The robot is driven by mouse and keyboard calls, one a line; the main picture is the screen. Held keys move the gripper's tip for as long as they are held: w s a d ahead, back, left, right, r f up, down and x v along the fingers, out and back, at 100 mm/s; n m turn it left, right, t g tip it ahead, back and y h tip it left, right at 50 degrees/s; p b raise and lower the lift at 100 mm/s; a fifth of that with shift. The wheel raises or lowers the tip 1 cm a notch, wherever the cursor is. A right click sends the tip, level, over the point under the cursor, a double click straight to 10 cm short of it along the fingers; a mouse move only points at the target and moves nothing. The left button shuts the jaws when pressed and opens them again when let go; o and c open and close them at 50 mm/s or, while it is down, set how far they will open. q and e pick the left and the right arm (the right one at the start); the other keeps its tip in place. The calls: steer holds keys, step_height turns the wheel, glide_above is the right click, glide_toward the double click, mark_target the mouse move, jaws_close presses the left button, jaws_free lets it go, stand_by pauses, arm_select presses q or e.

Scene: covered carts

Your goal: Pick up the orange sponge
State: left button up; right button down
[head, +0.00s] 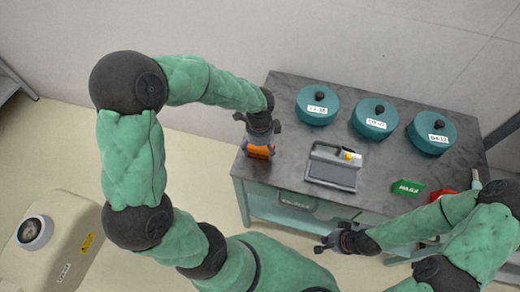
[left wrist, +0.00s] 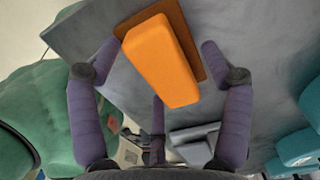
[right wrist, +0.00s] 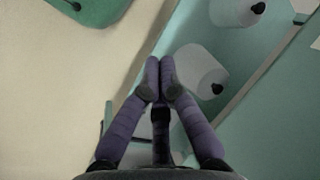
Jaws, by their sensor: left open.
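The orange sponge (head: 259,152) lies near the left end of the dark cart top, below my left gripper (head: 259,143) in the head view. In the left wrist view the orange sponge (left wrist: 161,62) is a rounded block on a brown base layer. There my left gripper (left wrist: 160,50) is open, with fingers on either side of the sponge and visible gaps, mostly on the right. My right gripper (head: 326,243) is off the front edge of the cart. In the right wrist view its fingertips (right wrist: 159,75) meet with nothing between them.
Three teal lidded pots (head: 317,105) stand along the back of the cart top (head: 285,150). A grey tray-like device (head: 332,172) sits right of the sponge, and a green labelled item (head: 407,188) lies farther right. White rolls (right wrist: 200,70) show below the top.

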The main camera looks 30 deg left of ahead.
arm_select(q)
steer(key=c, duration=1.3)
steer(key=shift+r, duration=0.2)
steer(key=shift+r+p, duration=0.35)
steer(key=shift+r, duration=0.3)
steer(key=s+r+p, duration=0.2)
steer(key=s+r, duration=0.1)
steer(key=s, duration=0.1)
steer(key=s+r+p, duration=0.2)
steer(key=s+r, duration=0.2)
steer(key=s, duration=0.1)
steer(key=s+d+r+p, duration=0.1)
steer(key=s+r+p, duration=0.1)
steer(key=s+r, duration=0.2)
steer(key=shift+s+d+r, duration=0.1)
steer(key=shift+s+r, duration=0.1)
steer(key=shift+s, duration=0.3)
